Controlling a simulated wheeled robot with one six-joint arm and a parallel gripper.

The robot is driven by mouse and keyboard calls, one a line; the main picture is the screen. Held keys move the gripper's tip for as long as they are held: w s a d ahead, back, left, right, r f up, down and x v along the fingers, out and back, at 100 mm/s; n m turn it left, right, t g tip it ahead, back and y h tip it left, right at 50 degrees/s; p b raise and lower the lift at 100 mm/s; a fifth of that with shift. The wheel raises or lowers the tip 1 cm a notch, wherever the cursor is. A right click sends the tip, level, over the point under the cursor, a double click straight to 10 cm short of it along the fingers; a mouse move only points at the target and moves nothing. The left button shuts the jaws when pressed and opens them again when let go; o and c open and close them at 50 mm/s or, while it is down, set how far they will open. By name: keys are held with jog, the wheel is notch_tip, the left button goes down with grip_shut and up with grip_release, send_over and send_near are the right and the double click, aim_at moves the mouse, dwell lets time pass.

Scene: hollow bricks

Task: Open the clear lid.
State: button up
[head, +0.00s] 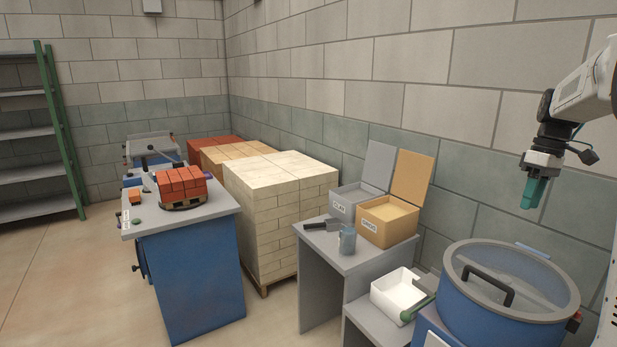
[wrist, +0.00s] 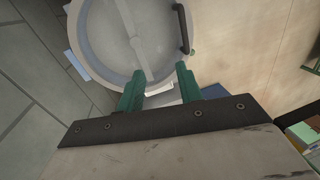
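The clear lid (head: 517,262) is a round, see-through disc with a pale rim, lying flat on top of a blue drum (head: 480,335) at the lower right of the head view. A black bar handle (head: 488,286) stands up from the lid's near side. In the wrist view the lid (wrist: 108,45) fills the upper left, and the handle (wrist: 183,30) is at its right edge. My gripper (head: 533,193) points down above the lid, clear of it and the handle. In the wrist view its green fingers (wrist: 160,88) are apart with nothing held between them.
A white bin (head: 397,292) stands left of the drum. The block wall (head: 490,155) runs close behind the drum. Air above the lid is free.

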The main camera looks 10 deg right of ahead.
jog(key=s+a+f+m+h, duration=0.1)
jog(key=s+a+f+m, duration=0.1)
jog(key=s+a, duration=1)
jog(key=s+a+f+m+t+h, duration=0.1)
jog(key=s+a+f+m, duration=0.1)
jog(key=s+a, duration=1.1)
jog(key=a+m, duration=0.1)
jog(key=a, duration=0.5)
jog(key=shift+a+m, duration=0.25)
jog(key=shift+m, duration=0.15)
jog(key=s+a+n+t, duration=0.1)
jog(key=s+a, duration=0.1)
jog(key=shift+s+a+r, duration=0.15)
jog(key=shift+s+a, duration=0.15)
jog(key=shift+s, duration=0.05)
jog(key=shift+c, duration=0.9)
jog(key=shift+a+r+n, duration=0.1)
jog(key=shift+a+n, duration=0.1)
jog(key=shift+n, duration=0.1)
grip_shut()
